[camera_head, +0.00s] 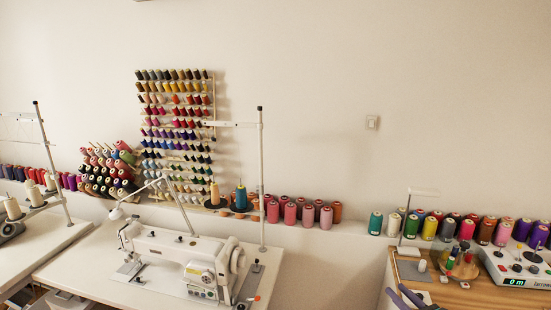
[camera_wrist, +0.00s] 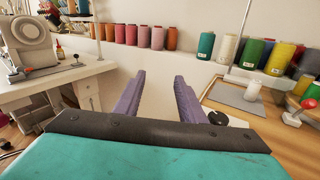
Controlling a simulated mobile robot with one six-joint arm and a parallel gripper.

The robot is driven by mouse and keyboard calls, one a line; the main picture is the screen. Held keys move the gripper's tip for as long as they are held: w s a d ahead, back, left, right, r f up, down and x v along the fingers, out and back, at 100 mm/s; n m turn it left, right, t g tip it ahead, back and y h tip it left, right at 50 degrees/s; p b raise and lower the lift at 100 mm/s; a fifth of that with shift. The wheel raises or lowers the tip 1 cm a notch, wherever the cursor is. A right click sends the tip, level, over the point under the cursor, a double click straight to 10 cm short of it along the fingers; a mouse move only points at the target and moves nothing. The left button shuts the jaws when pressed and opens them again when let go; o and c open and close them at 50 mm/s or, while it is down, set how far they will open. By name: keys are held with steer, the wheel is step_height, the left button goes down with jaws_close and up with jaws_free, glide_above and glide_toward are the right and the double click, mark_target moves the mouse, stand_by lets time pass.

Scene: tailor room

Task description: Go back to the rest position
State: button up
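My gripper (camera_wrist: 157,88) shows in the wrist view with two purple fingers spread apart and nothing between them. It points at the gap between the white sewing table and the wooden table. In the head view, purple parts of my gripper (camera_head: 412,297) show at the bottom right edge, by the front left of the wooden table. The rest of the arm is out of the head view.
A sewing machine (camera_head: 180,259) stands on a white table (camera_head: 93,262) at left. A wooden table (camera_head: 458,293) at right carries a winder (camera_head: 522,266) with a display. Thread spools (camera_head: 301,213) line the ledge. A thread rack (camera_head: 177,120) hangs on the wall.

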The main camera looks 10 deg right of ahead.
steer(key=w+a+f+m+b, duration=0.1)
steer(key=w+a+f, duration=0.25)
steer(key=a, duration=0.35)
steer(key=w+a+f+m+g+b, duration=0.1)
steer(key=w+a+f+m, duration=0.1)
steer(key=a+f, duration=0.35)
steer(key=w+a+f+m+b, duration=0.1)
steer(key=w+a+f, duration=0.2)
steer(key=a, duration=0.5)
steer(key=s+a+f+m+g+h+b, duration=0.35)
steer(key=a+f+m, duration=0.55)
steer(key=f, duration=0.6)
steer(key=s+a+f+m+g+h, duration=0.1)
steer(key=s+a+f+m+g, duration=0.1)
steer(key=s+f+m+g, duration=0.55)
steer(key=s+a+f+m+g, duration=0.2)
steer(key=s+a+f+m, duration=0.15)
steer(key=s+f, duration=0.55)
steer(key=s+a+r+m+g, duration=0.1)
steer(key=s+m+g, duration=0.3)
steer(key=s, duration=0.8)
steer(key=s+a+r+m+g+y, duration=0.1)
steer(key=s+a+r+m+g, duration=0.1)
steer(key=s+m+g, duration=0.3)
steer(key=s+r+m, duration=0.1)
steer(key=s+m, duration=0.3)
steer(key=s, duration=0.2)
steer(key=shift+s+a, duration=0.2)
steer(key=shift+s, duration=0.15)
